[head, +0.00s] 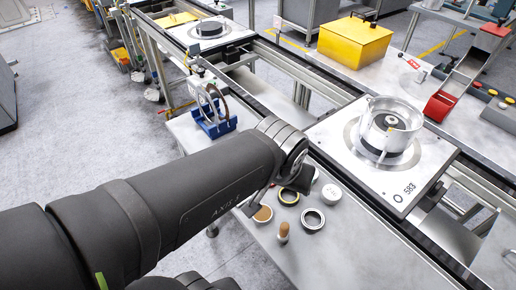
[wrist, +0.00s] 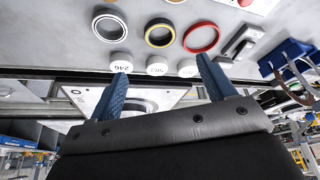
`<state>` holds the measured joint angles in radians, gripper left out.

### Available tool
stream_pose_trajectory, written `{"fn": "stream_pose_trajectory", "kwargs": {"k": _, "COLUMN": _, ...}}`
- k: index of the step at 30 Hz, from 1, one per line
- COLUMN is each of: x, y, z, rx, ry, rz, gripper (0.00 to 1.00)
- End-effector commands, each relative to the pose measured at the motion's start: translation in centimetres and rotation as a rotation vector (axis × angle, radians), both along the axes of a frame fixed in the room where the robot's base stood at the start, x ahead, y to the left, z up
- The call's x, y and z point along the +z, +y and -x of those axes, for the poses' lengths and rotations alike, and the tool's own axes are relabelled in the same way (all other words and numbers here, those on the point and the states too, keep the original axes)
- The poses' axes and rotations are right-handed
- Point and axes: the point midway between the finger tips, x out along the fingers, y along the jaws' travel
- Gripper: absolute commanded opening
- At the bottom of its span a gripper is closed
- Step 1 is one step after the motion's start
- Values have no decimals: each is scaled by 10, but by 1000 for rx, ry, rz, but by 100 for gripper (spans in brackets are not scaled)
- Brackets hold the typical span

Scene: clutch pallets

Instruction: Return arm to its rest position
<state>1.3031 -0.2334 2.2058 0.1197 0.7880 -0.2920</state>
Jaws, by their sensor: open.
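My gripper (wrist: 161,66) shows in the wrist view as two blue fingers spread wide apart, with nothing between them. In the head view my dark arm reaches in from the lower left and ends over the near side of the grey workbench (head: 335,245). The fingers are mostly hidden there behind my own wrist. A white pallet (head: 413,180) marked 583 sits on the conveyor to the right of my wrist. A silvery clutch housing (head: 404,115) stands upright on it, apart from my gripper.
A blue holder (head: 215,122) stands farther back. A yellow box (head: 354,42) and red bin (head: 440,106) are across the conveyor.

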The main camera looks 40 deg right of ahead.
Motion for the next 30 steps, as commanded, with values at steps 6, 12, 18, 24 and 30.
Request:
{"fn": "stream_pose_trajectory", "kwargs": {"k": 6, "x": 0, "y": 0, "z": 0, "rx": 0, "ry": 0, "rz": 0, "gripper": 76}}
{"fn": "stream_pose_trajectory", "kwargs": {"k": 12, "x": 0, "y": 0, "z": 0, "rx": 0, "ry": 0, "rz": 0, "gripper": 76}}
{"fn": "stream_pose_trajectory", "kwargs": {"k": 18, "x": -4, "y": -1, "z": -1, "rx": 0, "ry": 0, "rz": -2, "gripper": 76}}
{"fn": "stream_pose_trajectory", "kwargs": {"k": 24, "x": -23, "y": -8, "z": -4, "rx": 0, "ry": 2, "rz": -5, "gripper": 76}}
{"fn": "stream_pose_trajectory", "kwargs": {"k": 30, "x": -46, "y": -16, "z": -9, "rx": 0, "ry": 0, "rz": -5, "gripper": 76}}
